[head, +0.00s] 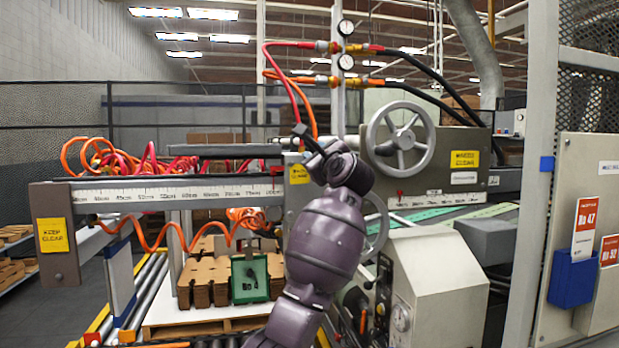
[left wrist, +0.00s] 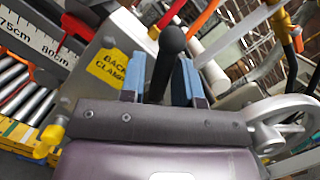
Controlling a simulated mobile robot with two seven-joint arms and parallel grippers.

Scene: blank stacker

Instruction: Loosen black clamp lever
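The black clamp lever (left wrist: 172,40), with a rounded knob, rises between the two blue-padded fingers of my left gripper (left wrist: 160,80) in the left wrist view. The fingers stand apart, with a gap at the lever's left; the right finger is close beside it, and I cannot tell whether they touch. In the head view my left gripper (head: 314,152) is at this block, beside a yellow label (head: 299,173). The lever's base is hidden. My right gripper is not in view.
A ruled rail (head: 180,193) runs left from the block. A large handwheel (head: 399,141) stands just right of my left wrist. Red and orange hoses (head: 285,80) hang above and behind the block. Stacked cardboard blanks (head: 205,280) stand below.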

